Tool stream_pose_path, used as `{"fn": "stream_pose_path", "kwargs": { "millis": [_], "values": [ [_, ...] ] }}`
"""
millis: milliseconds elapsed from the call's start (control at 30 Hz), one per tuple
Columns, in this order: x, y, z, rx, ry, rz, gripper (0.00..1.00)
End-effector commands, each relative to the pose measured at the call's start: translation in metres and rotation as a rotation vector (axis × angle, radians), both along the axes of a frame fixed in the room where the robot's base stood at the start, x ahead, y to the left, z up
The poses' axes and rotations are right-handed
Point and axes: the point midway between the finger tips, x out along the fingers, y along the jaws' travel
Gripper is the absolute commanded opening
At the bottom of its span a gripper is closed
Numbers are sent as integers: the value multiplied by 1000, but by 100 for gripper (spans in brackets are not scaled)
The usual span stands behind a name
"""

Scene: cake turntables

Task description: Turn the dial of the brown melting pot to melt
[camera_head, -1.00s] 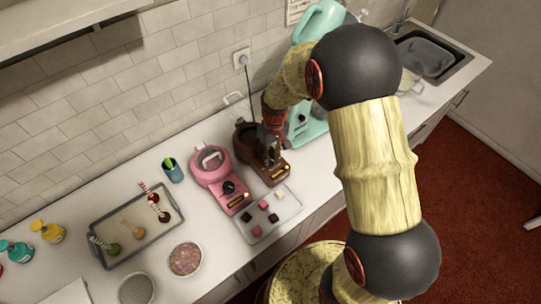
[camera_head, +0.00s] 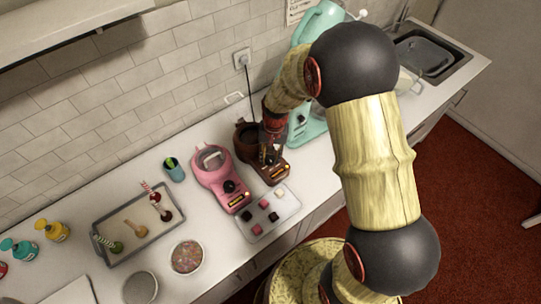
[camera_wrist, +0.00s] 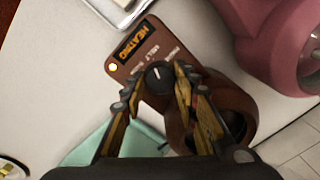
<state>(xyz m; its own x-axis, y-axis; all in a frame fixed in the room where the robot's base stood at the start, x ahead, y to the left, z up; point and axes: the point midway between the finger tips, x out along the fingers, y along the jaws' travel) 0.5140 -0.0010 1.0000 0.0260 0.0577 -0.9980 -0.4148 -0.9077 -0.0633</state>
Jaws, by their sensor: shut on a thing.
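The brown melting pot (camera_head: 248,142) stands on the counter, right of a pink one. In the wrist view its front panel (camera_wrist: 146,44) carries a HEATING label (camera_wrist: 136,40), smaller markings including MELT, and a lit yellow lamp (camera_wrist: 113,67). Its dark round dial (camera_wrist: 158,73) has a white pointer mark. My gripper (camera_wrist: 158,80) is shut on the dial, one finger on each side. The pot's round body (camera_wrist: 240,108) is partly behind the right finger. In the head view my gripper (camera_head: 270,152) covers part of the pot's front.
The pink melting pot (camera_head: 212,172) stands close on the left. A white tray (camera_head: 282,215) with several small sweets lies in front. A mint-green appliance (camera_head: 312,128) stands close on the right. Another tray (camera_head: 102,230) and a bowl of sprinkles (camera_head: 187,272) are further left.

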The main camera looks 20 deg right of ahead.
Motion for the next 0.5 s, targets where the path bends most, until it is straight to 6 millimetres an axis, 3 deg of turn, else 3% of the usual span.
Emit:
{"fn": "stream_pose_path", "kwargs": {
  "millis": [467,500],
  "values": [
    [-1,0,-1,0,1,-16,5],
    [-1,0,-1,-1,1,-15,31]
  ]
}}
